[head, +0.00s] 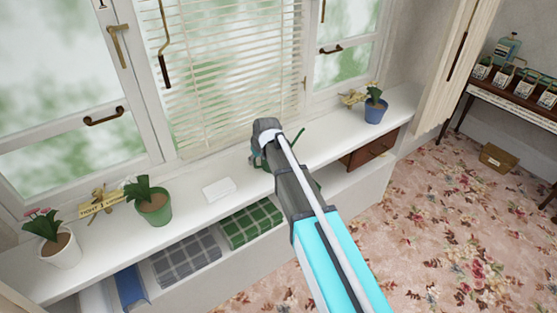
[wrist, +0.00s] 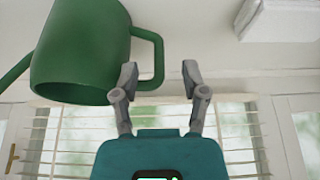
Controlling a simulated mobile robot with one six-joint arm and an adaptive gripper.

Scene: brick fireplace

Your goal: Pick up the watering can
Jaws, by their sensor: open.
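The green watering can (wrist: 80,50) shows in the wrist view at the upper left. It appears upside down there, with its handle (wrist: 159,48) on the right and part of its spout at the left edge. My gripper (wrist: 159,73) is open, its two fingers apart, and the lower part of the handle appears between the fingertips. I cannot tell whether they touch. In the head view the can stands on the white windowsill, mostly hidden behind my arm; its thin green spout (head: 298,137) sticks out to the right.
The windowsill (head: 335,142) also holds a white block (head: 219,189), a green pot plant (head: 153,204), a white pot plant (head: 55,243) and a blue pot plant (head: 375,109). Window blinds (head: 220,70) rise close behind. Folded plaid cloths (head: 250,225) lie on the shelf below.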

